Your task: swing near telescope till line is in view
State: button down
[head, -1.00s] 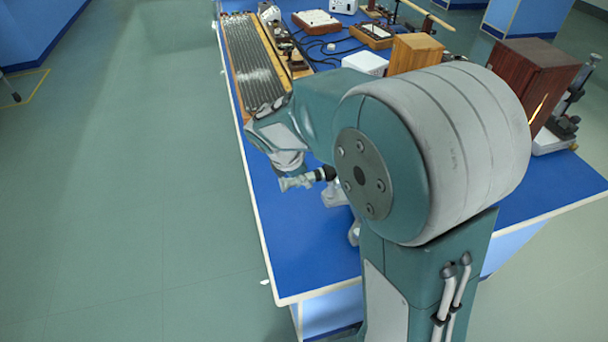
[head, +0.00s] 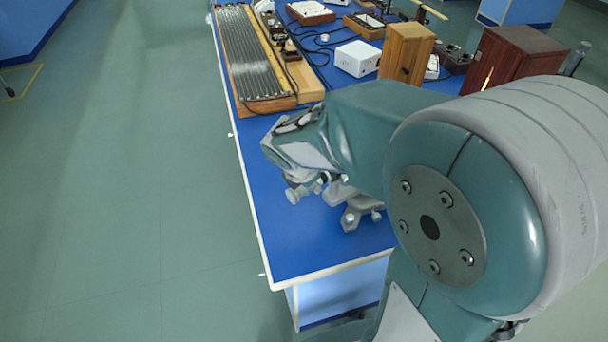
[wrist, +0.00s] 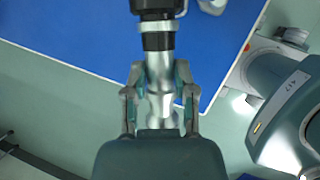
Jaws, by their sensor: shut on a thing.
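The near telescope (wrist: 158,62) is a silver tube with black sections, running up the wrist view from between my fingers. My gripper (wrist: 159,84) is shut around the silver tube, one finger on each side. In the head view a silver end of the telescope (head: 296,193) shows below my wrist, over the blue bench near its left edge. The grey spectrometer base (head: 352,213) stands on the bench just to the right, partly hidden by my arm. My fingers are hidden in the head view. No spectral line is visible in either view.
The blue bench (head: 290,255) has free room at its front left corner. Behind are a ridged board (head: 248,55), a white box (head: 357,58), a light wooden box (head: 406,52) and a dark red box (head: 512,62). Open floor (head: 130,200) lies left.

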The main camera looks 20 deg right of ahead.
jog(key=shift+s, duration=0.1)
jog(key=shift+c, duration=2.1)
grip_release()
jog(key=shift+d, duration=0.1)
jog(key=v, duration=1.1)
jog(key=shift+a+r, duration=0.25)
jog(key=shift+r, duration=0.15)
